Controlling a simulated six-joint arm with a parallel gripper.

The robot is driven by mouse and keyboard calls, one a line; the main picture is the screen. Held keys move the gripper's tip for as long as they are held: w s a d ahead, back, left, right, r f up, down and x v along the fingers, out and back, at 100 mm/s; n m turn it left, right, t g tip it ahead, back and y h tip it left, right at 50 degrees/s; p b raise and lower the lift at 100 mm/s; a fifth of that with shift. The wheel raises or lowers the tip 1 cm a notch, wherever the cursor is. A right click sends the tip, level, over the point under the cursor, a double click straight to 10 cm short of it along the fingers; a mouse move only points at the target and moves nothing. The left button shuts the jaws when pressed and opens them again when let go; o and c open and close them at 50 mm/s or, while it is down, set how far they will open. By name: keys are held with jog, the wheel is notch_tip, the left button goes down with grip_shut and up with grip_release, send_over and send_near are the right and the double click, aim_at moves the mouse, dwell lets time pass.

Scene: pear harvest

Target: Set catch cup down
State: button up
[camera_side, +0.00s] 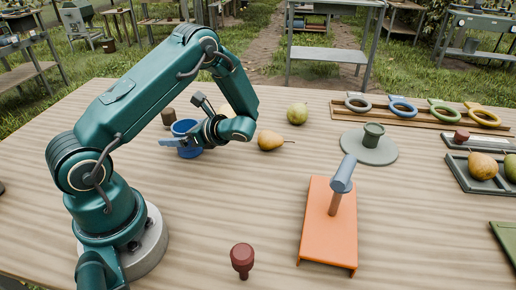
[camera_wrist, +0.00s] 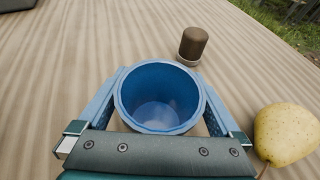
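The catch cup, a blue open-topped cup (camera_side: 186,128), is upright at the back left of the table. In the wrist view the blue cup (camera_wrist: 160,97) fills the space between the two blue fingers and looks empty inside. My gripper (camera_side: 178,143) is shut on it, one finger along each side. Its base is at or very near the table top; I cannot tell whether it touches. The far finger is partly hidden behind the cup in the side view.
A brown capped piece (camera_wrist: 193,44) stands just beyond the cup. A yellow pear (camera_side: 269,140) and a green pear (camera_side: 297,113) lie to its right. A grey disc (camera_side: 368,153) holds a dark green cup. An orange stand (camera_side: 328,238) is at front centre.

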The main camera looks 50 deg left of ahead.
jog(key=shift+r, duration=0.1)
jog(key=shift+d+r, duration=0.15)
jog(key=v, duration=1)
jog(key=shift+w+d, duration=0.15)
jog(key=shift+d, duration=0.1)
jog(key=shift+w+d+r, duration=0.15)
jog(key=shift+d+r, duration=0.15)
jog(key=shift+d, duration=0.2)
jog(key=s+d+r+n+t+h, duration=0.4)
jog(key=d+n+t+h, duration=0.1)
jog(key=d+n+h, duration=0.1)
jog(key=s+d+r+n+t+h, duration=0.4)
jog(key=d+r+n+t+h, duration=0.1)
jog(key=d, duration=0.4)
jog(key=shift+s+n+t+h, duration=0.35)
jog(key=shift+n+h, duration=0.35)
jog(key=shift+n, duration=0.5)
